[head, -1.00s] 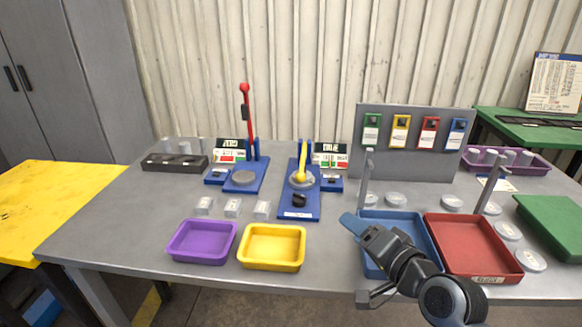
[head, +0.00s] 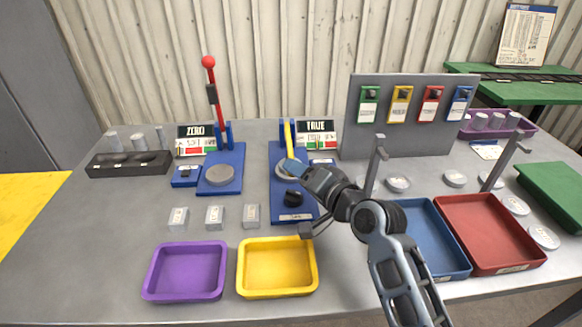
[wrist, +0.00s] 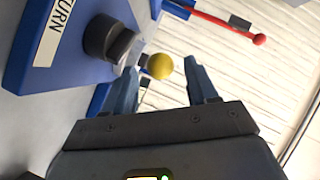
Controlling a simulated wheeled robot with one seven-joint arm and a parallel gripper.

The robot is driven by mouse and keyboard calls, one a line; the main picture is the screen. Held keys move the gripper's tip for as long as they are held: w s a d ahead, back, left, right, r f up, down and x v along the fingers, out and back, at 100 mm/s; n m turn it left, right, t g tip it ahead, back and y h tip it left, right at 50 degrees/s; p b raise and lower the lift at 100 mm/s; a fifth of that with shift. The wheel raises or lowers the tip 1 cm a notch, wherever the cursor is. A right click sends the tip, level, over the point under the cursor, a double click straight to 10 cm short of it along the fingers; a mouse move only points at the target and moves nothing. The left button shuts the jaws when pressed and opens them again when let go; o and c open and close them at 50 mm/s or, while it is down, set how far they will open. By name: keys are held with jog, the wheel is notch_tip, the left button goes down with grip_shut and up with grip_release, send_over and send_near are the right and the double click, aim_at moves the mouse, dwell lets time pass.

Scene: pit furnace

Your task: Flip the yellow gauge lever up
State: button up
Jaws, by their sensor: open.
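The yellow gauge lever (head: 289,138) is on the blue TRUE gauge stand (head: 283,211). Its upper part shows at the blue bracket, and my gripper hides its lower end in the head view. In the wrist view its round yellow knob (wrist: 160,66) shows between the fingertips, with a gap on each side. My gripper (head: 290,166) is open over the stand's grey disc; its two fingers also show in the wrist view (wrist: 163,75). I cannot tell how deep the knob sits between the fingers. The lever appears to lean down toward the disc.
A black turn knob (head: 295,197) sits on the stand just below my gripper. The ZERO stand with an upright red lever (head: 218,98) is to the left. Small clear blocks, a purple tray (head: 149,283) and a yellow tray (head: 243,279) lie in front. A grey post (head: 374,160) stands right.

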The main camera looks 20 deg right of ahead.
aim_at(290, 149)
jog(key=shift+x, duration=1.65)
grip_shut()
